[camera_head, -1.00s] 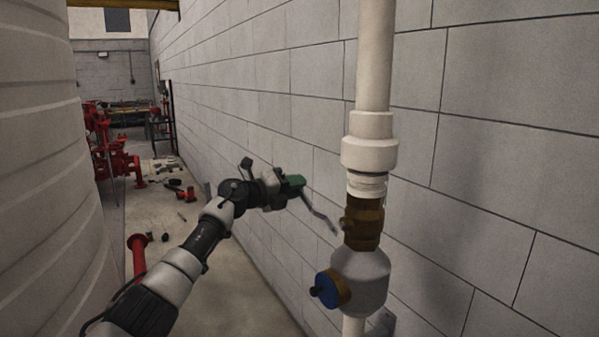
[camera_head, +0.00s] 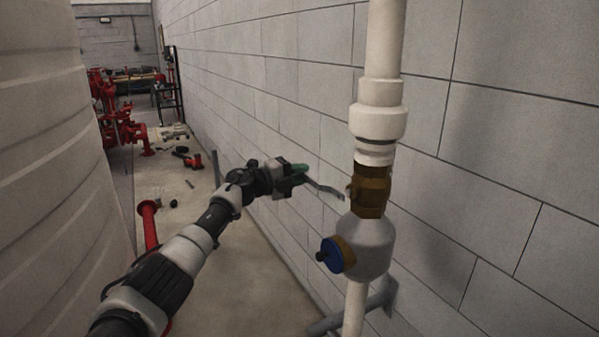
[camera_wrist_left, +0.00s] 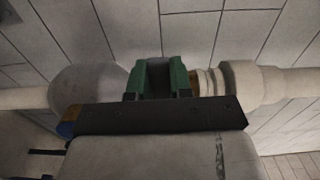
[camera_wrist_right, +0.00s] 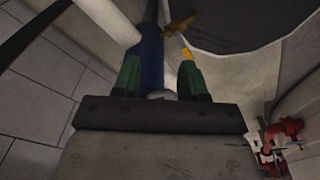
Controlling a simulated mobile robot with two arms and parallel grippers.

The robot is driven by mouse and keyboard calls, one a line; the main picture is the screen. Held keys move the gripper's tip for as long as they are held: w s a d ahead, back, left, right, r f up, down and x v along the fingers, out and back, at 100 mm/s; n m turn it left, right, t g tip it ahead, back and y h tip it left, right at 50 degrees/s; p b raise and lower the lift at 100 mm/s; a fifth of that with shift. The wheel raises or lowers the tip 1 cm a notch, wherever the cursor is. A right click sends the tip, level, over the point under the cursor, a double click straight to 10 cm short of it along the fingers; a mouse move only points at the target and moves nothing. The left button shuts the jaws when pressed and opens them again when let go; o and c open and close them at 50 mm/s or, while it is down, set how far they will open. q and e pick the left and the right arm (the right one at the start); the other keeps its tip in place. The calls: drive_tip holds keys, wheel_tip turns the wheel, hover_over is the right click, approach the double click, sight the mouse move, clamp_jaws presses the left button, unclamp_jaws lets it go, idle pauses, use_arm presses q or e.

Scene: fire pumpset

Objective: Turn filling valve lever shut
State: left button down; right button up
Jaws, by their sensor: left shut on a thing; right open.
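The filling valve is a brass body (camera_head: 370,190) on a white vertical pipe (camera_head: 380,60). Its thin metal lever (camera_head: 325,188) sticks out to the left, sloping slightly up from the valve to my left gripper (camera_head: 294,174). The green fingers are shut on the lever's outer end and hide it. In the left wrist view, the left gripper's fingers (camera_wrist_left: 160,78) stand in front of the pipe and hide most of the brass body (camera_wrist_left: 208,84). My right gripper (camera_wrist_right: 160,80) is open in the right wrist view, with a blue cylindrical part showing between its fingers. It is outside the head view.
Below the brass body is a grey bulging fitting (camera_head: 368,245) with a blue cap (camera_head: 331,255). A block wall (camera_head: 500,120) runs close behind the pipe. A large pale tank (camera_head: 45,180) stands at left. Red pipework (camera_head: 120,125) and loose parts lie farther back on the floor.

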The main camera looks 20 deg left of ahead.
use_arm(q)
drive_tip(key=c, duration=1)
unclamp_jaws()
drive_tip(key=shift+d, duration=0.1)
drive_tip(key=shift+s+a+f, duration=0.1)
drive_tip(key=shift+s+a, duration=0.15)
drive_tip(key=shift+a, duration=0.05)
drive_tip(key=b+v, duration=0.3)
drive_tip(key=v, duration=0.7)
drive_tip(key=shift+s+b, duration=0.15)
drive_tip(key=shift+b, duration=0.2)
